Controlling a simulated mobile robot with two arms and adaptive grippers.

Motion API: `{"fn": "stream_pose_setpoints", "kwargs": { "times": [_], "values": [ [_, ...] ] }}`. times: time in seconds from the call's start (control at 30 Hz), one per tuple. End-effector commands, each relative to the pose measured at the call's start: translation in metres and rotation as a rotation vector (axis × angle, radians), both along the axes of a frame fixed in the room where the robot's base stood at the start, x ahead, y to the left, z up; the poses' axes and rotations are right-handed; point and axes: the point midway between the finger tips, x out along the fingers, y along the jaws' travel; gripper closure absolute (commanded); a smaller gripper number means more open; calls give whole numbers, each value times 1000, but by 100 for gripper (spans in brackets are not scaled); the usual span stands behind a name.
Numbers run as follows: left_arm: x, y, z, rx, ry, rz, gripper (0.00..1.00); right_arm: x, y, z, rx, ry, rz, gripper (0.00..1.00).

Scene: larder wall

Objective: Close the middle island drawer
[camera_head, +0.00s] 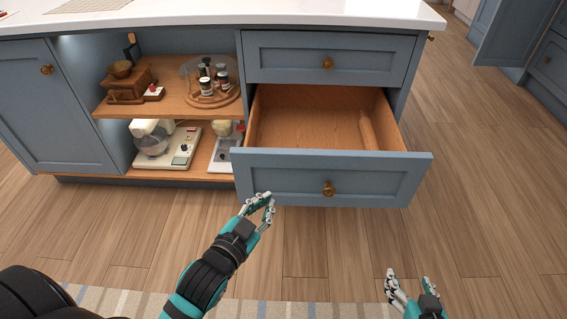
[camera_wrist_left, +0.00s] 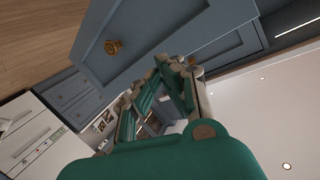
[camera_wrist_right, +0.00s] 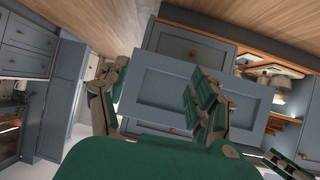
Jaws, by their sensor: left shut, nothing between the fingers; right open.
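The middle island drawer (camera_head: 300,180) is pulled out below a shut top drawer (camera_head: 290,58). Its blue-grey front has a round brass knob (camera_head: 328,188), and a rolling pin (camera_head: 368,130) lies inside at the right. My left gripper (camera_head: 268,201) is shut and empty, in front of the lower left part of the drawer front; I cannot tell whether it touches. The drawer front also shows in the left wrist view (camera_wrist_left: 140,38). My right gripper (camera_head: 408,284) is open and empty, lower right and apart from the drawer, which shows beyond its fingers in the right wrist view (camera_wrist_right: 165,95).
Left of the drawer, open shelves hold a coffee grinder (camera_head: 130,84), a turntable with jars (camera_head: 210,92) and a stand mixer (camera_head: 152,138). A blue cabinet door (camera_head: 55,105) is at the far left. A striped rug (camera_head: 290,309) lies in front. The wood floor right of the island is clear.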

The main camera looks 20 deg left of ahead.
Motion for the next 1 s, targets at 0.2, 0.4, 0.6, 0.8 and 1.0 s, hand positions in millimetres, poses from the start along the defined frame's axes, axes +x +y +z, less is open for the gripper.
{"fn": "stream_pose_setpoints", "kwargs": {
  "times": [0.2,0.4,0.6,0.8,1.0],
  "values": [
    [13,23,18,295,-137,-24,100,-22,-8,-71,-46,208,-6,36],
    [14,36,29,720,-313,-155,100,-89,-28,-162,-110,505,-16,36],
    [-3,32,14,1049,-459,-362,100,-175,-49,-225,-164,761,-25,36],
    [-10,28,1,1138,-510,-446,100,-208,-56,-245,-180,842,-28,36],
    [15,15,1,1138,-514,-445,100,-210,-57,-247,-181,844,-27,36]
  ]
}}
